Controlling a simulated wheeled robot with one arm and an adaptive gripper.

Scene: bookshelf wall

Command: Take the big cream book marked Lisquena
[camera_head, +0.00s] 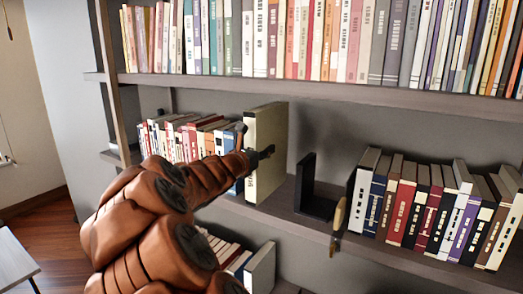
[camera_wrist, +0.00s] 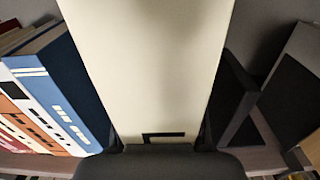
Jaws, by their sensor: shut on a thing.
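The big cream book (camera_head: 267,150) stands upright on the middle shelf, at the right end of the left row of books. In the wrist view the cream book (camera_wrist: 152,65) fills the middle, with a dark rectangular mark low on it; no title can be read. My gripper (camera_head: 262,154) is at the book's spine, shut on it at about mid-height. In the wrist view the dark gripper body shows at the bottom and the fingers are mostly hidden beside the book.
A blue book (camera_wrist: 58,85) stands close at the cream book's left. A black bookend (camera_head: 307,190) stands to its right, with a gap between. A wooden-handled item (camera_head: 338,218) is at the shelf edge, before the right row of books (camera_head: 430,210). An upper shelf (camera_head: 300,86) runs overhead.

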